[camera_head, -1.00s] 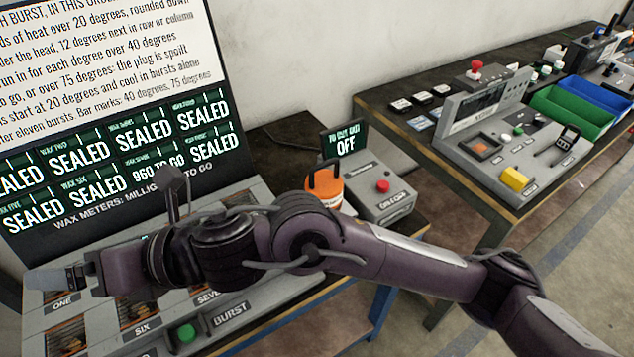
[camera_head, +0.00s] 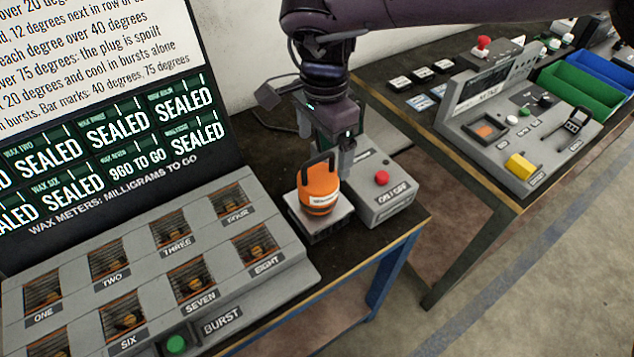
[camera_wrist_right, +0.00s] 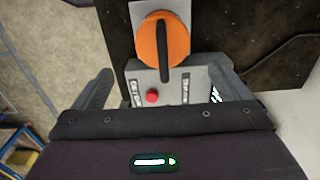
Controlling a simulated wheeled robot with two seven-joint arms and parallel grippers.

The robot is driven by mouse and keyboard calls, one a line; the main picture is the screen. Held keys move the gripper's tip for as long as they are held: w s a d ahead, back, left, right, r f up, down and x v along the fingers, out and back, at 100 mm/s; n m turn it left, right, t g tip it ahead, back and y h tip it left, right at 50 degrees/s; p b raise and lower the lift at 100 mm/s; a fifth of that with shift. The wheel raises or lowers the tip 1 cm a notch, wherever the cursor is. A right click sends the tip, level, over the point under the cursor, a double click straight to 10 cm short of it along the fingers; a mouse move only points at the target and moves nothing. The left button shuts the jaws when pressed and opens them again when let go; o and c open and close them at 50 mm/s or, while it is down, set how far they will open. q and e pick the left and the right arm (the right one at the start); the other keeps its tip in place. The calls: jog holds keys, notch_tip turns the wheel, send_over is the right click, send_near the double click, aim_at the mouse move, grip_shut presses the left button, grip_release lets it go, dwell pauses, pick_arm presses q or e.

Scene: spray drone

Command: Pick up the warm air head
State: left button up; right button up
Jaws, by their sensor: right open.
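The warm air head (camera_head: 319,188) is an orange round body with a black loop handle, upright on a small grey stand (camera_head: 322,226) near the table's right end. In the right wrist view, the orange head (camera_wrist_right: 150,42) and its handle show ahead of the fingers. My right gripper (camera_head: 330,150) points down just behind and above the head in the head view, and part of it is close to the handle. Its fingers are spread apart with nothing between them, as the right wrist view (camera_wrist_right: 163,75) shows. My left gripper is not in view.
A grey box with a red button (camera_head: 382,178) stands right beside the stand. A grey panel with several numbered grilled cells (camera_head: 140,262) and a green burst button (camera_head: 176,343) fills the left. A second table with a console (camera_head: 515,130) and green bin (camera_head: 580,98) is at right.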

aim_at(319, 176)
jog(key=f, duration=0.2)
jog(key=f+p, duration=0.1)
jog(key=f, duration=0.1)
jog(key=f+p, duration=0.1)
jog(key=f, duration=0.2)
jog(key=shift+a, duration=0.4)
jog(key=c, duration=1.9)
jog(key=shift+r, duration=0.1)
jog(key=shift+w+r, duration=0.1)
jog(key=shift+r, duration=0.5)
notch_tip(319, 176, up, 19)
jog(key=shift+f+b, duration=0.2)
jog(key=shift+b, duration=0.2)
